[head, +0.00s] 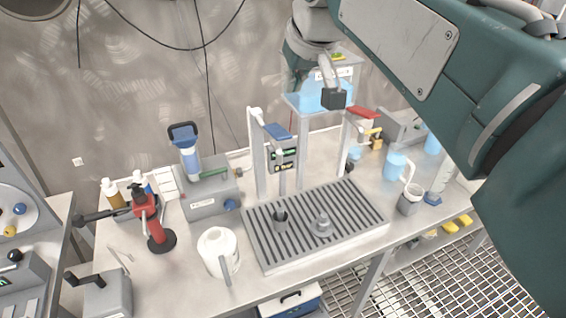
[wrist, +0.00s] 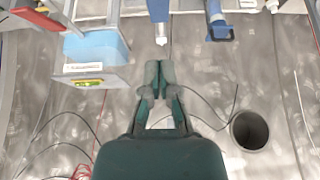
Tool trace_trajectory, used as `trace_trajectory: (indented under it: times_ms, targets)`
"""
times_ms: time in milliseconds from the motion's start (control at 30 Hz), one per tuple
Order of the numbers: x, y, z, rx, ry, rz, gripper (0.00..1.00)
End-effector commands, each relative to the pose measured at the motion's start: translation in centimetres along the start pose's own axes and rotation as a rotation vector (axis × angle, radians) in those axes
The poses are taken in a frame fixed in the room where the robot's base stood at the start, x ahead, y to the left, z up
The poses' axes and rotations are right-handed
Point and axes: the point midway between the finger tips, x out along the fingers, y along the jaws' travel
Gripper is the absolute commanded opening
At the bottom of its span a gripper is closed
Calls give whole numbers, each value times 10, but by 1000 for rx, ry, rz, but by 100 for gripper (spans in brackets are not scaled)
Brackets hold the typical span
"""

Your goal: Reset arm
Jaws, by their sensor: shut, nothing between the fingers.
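My arm reaches in from the upper right of the head view. My gripper (head: 333,97) hangs above the back of the workbench (head: 330,265), in front of a blue container on a raised stand. In the wrist view my gripper (wrist: 158,72) has its fingertips together with nothing between them. The fingers point toward a blue device with a pale tip (wrist: 160,25) and appear apart from it. The blue container (wrist: 95,45) is to their left in that view.
A ribbed drain tray (head: 375,233) holds a dark cup and a small metal piece. A white jug (head: 217,250), a red stand tool (head: 152,220) and a grey box (head: 210,195) stand left. Cups and a beaker (head: 397,165) are right. Cables hang on the wall.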

Motion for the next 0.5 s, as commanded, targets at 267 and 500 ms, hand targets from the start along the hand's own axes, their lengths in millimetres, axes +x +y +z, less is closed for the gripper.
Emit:
trace_trajectory:
  times_ms: [267,500]
  targets:
    - [0,0,0,0,0,0,0]
    - [0,4,13,15,-1,9,0]
